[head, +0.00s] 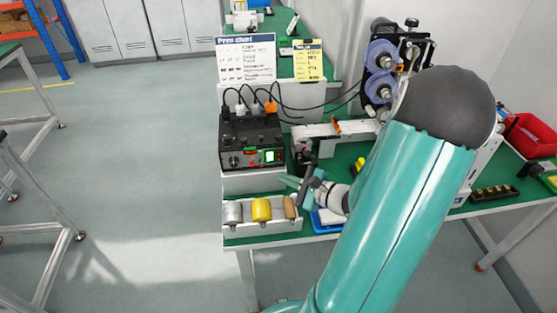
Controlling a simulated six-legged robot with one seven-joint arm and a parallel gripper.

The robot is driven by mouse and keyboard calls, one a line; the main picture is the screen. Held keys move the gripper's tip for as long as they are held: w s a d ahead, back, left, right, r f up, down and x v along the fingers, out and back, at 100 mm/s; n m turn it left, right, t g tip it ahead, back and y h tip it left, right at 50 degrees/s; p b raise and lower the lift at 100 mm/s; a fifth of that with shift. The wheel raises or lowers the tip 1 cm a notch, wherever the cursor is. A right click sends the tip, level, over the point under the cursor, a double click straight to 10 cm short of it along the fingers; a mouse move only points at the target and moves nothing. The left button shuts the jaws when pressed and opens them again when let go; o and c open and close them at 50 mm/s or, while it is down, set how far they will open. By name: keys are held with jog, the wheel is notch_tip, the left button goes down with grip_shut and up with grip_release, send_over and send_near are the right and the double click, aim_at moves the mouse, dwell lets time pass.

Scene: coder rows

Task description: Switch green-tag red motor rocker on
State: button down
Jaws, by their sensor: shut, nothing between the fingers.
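A black control box (250,135) stands on a white block on the green table, with plugs and cables on top. Its front carries a dark knob at left and a small green-and-red patch (250,151) near the middle. Right of the patch is a lit white-and-green element (270,156). The patch may be the green-tag red rocker; it is too small to read its label or position. My gripper (297,186) is in front of and below the box's right side, apart from the box front. It looks shut and empty. My teal arm covers the table's middle right.
A white tray (262,228) with a grey, a yellow and a brown roll lies below the box. A blue tray (326,219) is partly hidden beside my gripper. A machine with purple rollers (381,70) stands behind my arm. A red bin (530,135) is at right. Floor at left is open.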

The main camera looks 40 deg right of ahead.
jog(key=shift+w+d+f, duration=0.15)
jog(key=shift+w+d, duration=0.4)
jog(key=shift+w, duration=0.25)
jog(key=shift+w+d+f, duration=0.15)
jog(key=shift+w+d, duration=0.35)
jog(key=shift+w, duration=0.3)
jog(key=shift+w+d+f, duration=0.15)
jog(key=shift+w+d, duration=0.4)
jog(key=shift+w, duration=0.25)
jog(key=shift+w+d+f, duration=0.1)
jog(key=shift+w+d, duration=0.15)
jog(key=shift+w, duration=0.1)
jog(key=shift+w+d, duration=0.15)
jog(key=shift+w, duration=0.1)
dwell(0.8)
jog(key=shift+s+a, duration=0.4)
jog(key=shift+s, duration=0.2)
jog(key=shift+s+a+r, duration=0.25)
jog(key=shift+s+a, duration=0.45)
jog(key=shift+s, duration=0.35)
jog(key=shift+s+a+r, duration=0.25)
jog(key=shift+s+a, duration=0.45)
jog(key=shift+s, duration=0.3)
